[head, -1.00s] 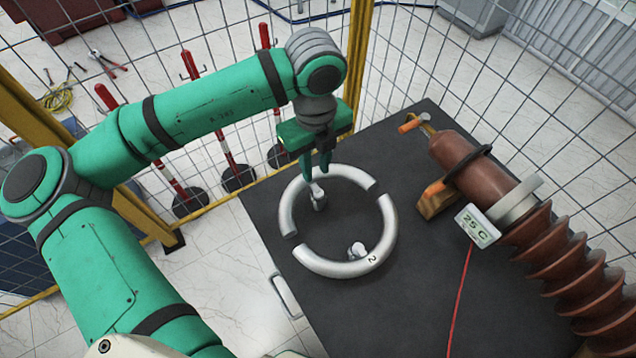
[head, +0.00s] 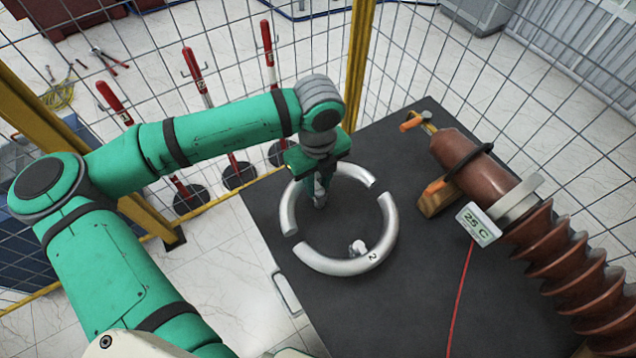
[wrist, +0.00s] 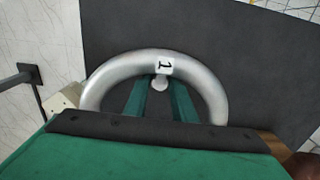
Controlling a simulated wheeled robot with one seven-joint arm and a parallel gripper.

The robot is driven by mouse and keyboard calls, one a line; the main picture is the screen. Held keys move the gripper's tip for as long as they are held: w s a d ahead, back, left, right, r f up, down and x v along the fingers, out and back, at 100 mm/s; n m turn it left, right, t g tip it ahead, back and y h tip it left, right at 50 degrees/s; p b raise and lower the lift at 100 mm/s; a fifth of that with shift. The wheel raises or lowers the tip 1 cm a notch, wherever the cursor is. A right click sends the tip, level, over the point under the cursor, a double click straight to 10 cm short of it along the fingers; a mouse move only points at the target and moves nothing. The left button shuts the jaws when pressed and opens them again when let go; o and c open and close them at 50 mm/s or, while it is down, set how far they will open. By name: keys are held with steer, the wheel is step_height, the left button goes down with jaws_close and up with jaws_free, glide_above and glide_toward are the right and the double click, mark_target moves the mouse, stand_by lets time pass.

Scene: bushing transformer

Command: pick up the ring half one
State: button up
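Ring half one is a silver half ring (head: 287,209) lying on the dark table top at the far left of the ring pair. In the wrist view the half ring (wrist: 105,80) shows the label "1" and a small round knob (wrist: 159,83) on its inner side. My gripper (head: 321,190) is lowered over that knob. In the wrist view its two green fingers (wrist: 160,100) stand apart with the knob between their tips; contact is not clear. Ring half two (head: 345,266), marked "2", lies nearer with its own knob.
The dark table (head: 400,310) has clear room at its front. A brown ribbed bushing (head: 530,235) with a "25 C" display (head: 478,225) lies at the right on a wooden block (head: 437,203). A wire fence (head: 400,70) stands behind.

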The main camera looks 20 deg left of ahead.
jaws_close()
steer(key=shift+r, duration=0.15)
